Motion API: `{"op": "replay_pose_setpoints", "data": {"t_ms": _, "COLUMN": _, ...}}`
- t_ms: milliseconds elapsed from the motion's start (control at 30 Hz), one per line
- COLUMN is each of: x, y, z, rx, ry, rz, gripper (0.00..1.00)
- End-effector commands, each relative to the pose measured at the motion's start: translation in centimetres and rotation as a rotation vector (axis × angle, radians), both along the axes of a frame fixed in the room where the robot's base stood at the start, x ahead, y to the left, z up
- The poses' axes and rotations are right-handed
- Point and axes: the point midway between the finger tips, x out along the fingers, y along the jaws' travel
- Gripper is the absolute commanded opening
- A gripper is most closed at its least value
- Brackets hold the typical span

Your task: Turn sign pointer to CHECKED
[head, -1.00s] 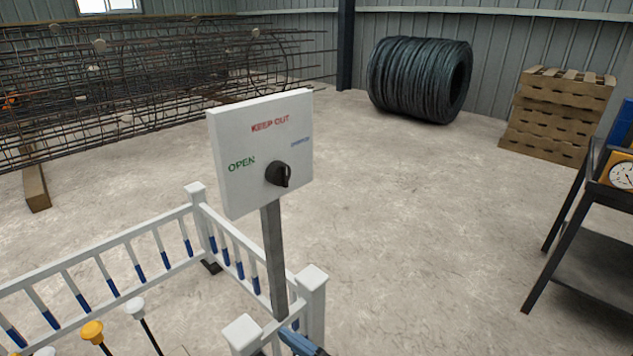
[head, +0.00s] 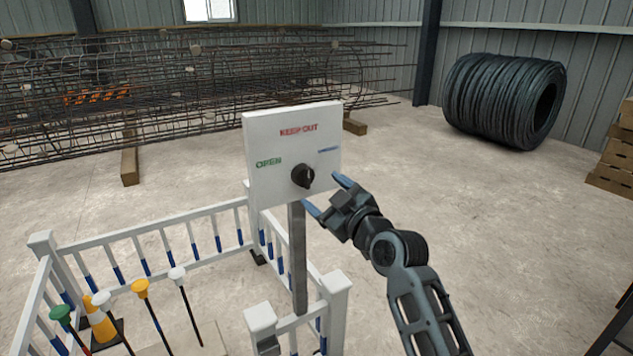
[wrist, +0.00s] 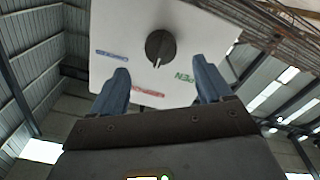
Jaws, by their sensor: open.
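The white sign board (head: 262,135) stands on a grey post and reads KEEP OUT in red at the top, OPEN in green at left and a small blue word at right. The black pointer knob (head: 302,176) sits at its lower middle. In the wrist view the board appears upside down, and a pale line on the knob (wrist: 160,46) points roughly toward KEEP OUT. My gripper (head: 324,194) is open and empty, just right of and in front of the knob. Its blue fingertips (wrist: 160,73) straddle the knob's line in the wrist view, apparently without touching it.
Rebar cages (head: 190,85) lie behind, a wire coil (head: 503,100) at back right, pallets (head: 618,150) at the right edge. The floor right of the sign is clear.

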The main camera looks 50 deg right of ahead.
Motion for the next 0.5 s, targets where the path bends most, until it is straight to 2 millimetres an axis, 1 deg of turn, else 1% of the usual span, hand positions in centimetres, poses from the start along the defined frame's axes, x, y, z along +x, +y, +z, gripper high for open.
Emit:
{"op": "replay_pose_setpoints", "data": {"t_ms": 100, "x": 1.7, "y": -0.5, "z": 0.3, "rx": -0.003, "ry": 0.002, "rz": -0.001, "gripper": 0.78}}
{"op": "replay_pose_setpoints", "data": {"t_ms": 300, "x": 4.6, "y": -1.3, "z": 0.3, "rx": -0.002, "ry": 0.001, "rz": -0.001, "gripper": 0.78}}
{"op": "replay_pose_setpoints", "data": {"t_ms": 400, "x": 5.7, "y": -1.5, "z": 0.1, "rx": 0.0, "ry": 0.001, "rz": 0.0, "gripper": 0.78}}
{"op": "replay_pose_setpoints", "data": {"t_ms": 500, "x": 6.3, "y": -1.7, "z": 0.1, "rx": 0.0, "ry": 0.002, "rz": -0.001, "gripper": 0.78}}
